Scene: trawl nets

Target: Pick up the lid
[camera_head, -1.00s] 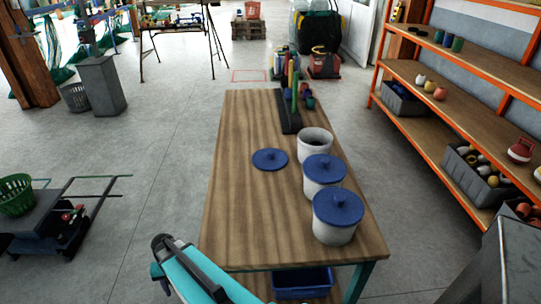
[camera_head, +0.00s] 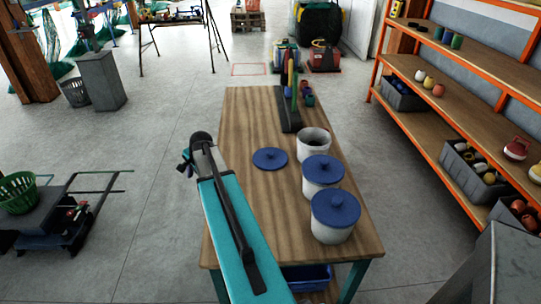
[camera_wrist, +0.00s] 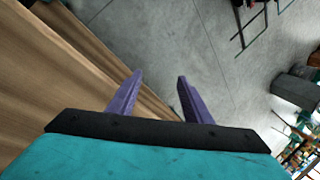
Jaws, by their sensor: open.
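A round blue lid (camera_head: 270,159) with a small knob lies flat on the wooden table (camera_head: 252,213), left of an open white pot (camera_head: 313,142). Two more white pots wear blue lids, one in the middle (camera_head: 322,169) and one nearest me (camera_head: 335,207). My gripper shows in the head view (camera_head: 188,163) only as a small part beyond the wrist, left of the table edge and the loose lid. In the wrist view my gripper (camera_wrist: 157,88) has two purple fingers, apart and empty, over the table edge and floor. No lid shows in the wrist view.
A rack of upright coloured items (camera_head: 289,108) stands at the table's far end. Orange shelving (camera_head: 440,115) with bins lines the right side. A cart with a green basket (camera_head: 17,192) stands at the left.

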